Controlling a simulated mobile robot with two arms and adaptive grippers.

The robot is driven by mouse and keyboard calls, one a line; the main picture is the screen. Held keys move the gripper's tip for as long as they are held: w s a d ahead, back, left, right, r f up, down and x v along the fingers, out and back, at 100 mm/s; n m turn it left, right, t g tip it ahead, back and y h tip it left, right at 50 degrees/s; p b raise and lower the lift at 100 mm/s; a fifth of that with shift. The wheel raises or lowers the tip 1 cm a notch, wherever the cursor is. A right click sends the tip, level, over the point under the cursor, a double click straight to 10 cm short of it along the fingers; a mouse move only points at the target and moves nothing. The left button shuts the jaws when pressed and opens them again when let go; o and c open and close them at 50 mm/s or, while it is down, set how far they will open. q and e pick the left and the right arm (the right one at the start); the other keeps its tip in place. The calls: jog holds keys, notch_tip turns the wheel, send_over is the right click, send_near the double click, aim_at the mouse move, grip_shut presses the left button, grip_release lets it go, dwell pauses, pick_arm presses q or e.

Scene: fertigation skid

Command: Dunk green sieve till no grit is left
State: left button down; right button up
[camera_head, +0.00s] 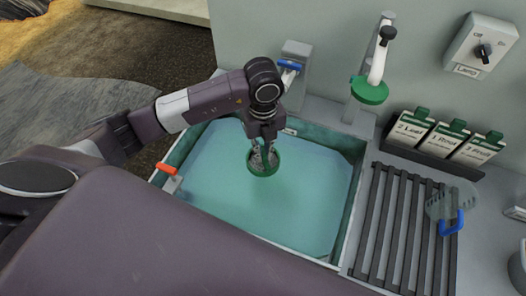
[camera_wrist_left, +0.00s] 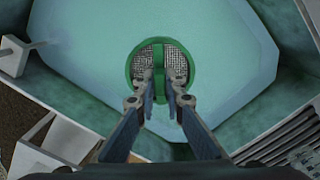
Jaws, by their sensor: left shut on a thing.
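The green sieve (camera_head: 264,168) is a small round cup with a green rim and grey mesh, over the middle of the water basin (camera_head: 345,213). My left gripper (camera_head: 263,150) is shut on it from above. In the left wrist view, the fingertips (camera_wrist_left: 160,90) close on the green bar across the sieve (camera_wrist_left: 134,66). The mesh looks speckled grey on both sides of the bar; I cannot tell grit from mesh. Turquoise water surrounds the sieve in view; I cannot tell whether it touches the surface. My right gripper is out of view.
A white tap with a green disc (camera_head: 370,91) stands behind the basin. A slatted rack (camera_head: 390,235) with a clear, blue-handled item (camera_head: 447,212) lies to the right. Several labelled holders (camera_head: 447,137) stand behind the rack. An orange handle (camera_head: 166,169) is at the basin's left edge.

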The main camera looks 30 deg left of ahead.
pick_arm(q)
jog(key=shift+r+p, duration=1.35)
jog(key=shift+r, duration=0.85)
